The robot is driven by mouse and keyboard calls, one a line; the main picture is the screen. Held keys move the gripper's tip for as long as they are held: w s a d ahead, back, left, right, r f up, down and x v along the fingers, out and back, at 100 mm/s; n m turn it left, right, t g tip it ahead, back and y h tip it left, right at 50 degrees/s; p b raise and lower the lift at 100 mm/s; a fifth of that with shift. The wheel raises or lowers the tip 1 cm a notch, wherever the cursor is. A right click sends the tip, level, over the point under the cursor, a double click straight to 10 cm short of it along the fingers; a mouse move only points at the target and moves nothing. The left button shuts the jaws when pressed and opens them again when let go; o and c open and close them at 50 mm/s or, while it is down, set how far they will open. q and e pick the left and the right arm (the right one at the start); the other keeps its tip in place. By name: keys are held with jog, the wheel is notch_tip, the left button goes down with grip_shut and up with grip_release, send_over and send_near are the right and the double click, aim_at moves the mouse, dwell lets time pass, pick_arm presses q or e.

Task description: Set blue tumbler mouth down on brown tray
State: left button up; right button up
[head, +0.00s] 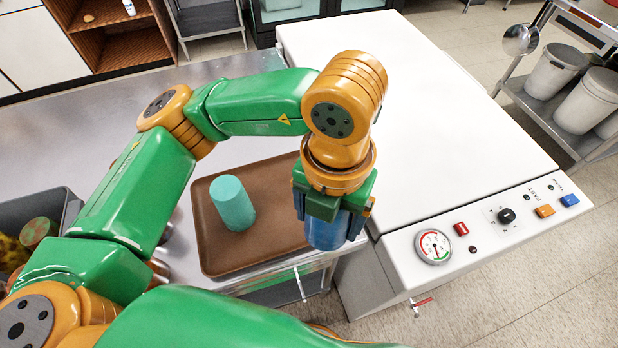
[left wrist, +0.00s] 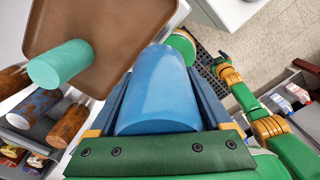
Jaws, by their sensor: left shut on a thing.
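The blue tumbler (head: 327,232) is in my left gripper (head: 332,208), which is shut on its sides; the left wrist view shows the tumbler (left wrist: 158,92) between the two fingers. It hangs beside the right edge of the brown tray (head: 222,257), apparently above it. I cannot tell which end is its mouth. A teal tumbler (head: 232,203) stands on the tray's left part with a closed end up. The tray also shows in the left wrist view (left wrist: 115,25). In that view a green and orange arm of mine (left wrist: 245,100) shows at right; its gripper is unclear.
The tray lies on a steel counter (head: 210,85). A white machine (head: 420,95) with a gauge and knobs adjoins at right. A grey bin (head: 50,207) with tumblers is at left. Bare tray shows right of and in front of the teal tumbler.

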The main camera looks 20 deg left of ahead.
pick_arm(q)
jog(key=w+a+f, duration=0.2)
jog(key=w, duration=0.1)
jog(key=w+a+f+p, duration=0.1)
jog(key=w+a+f, duration=0.1)
jog(key=w+f, duration=0.1)
jog(key=w+a+f, duration=0.3)
jog(key=w, duration=0.1)
jog(key=shift+w+f+p, duration=0.25)
jog(key=shift+w+p, duration=0.05)
jog(key=f+p, duration=0.2)
jog(key=f, duration=0.1)
jog(key=shift+w+a+f, duration=0.15)
jog(key=shift+w+f, duration=0.1)
jog(key=shift+w, duration=0.15)
jog(key=shift+f, duration=0.4)
jog(key=shift+f, duration=0.2)
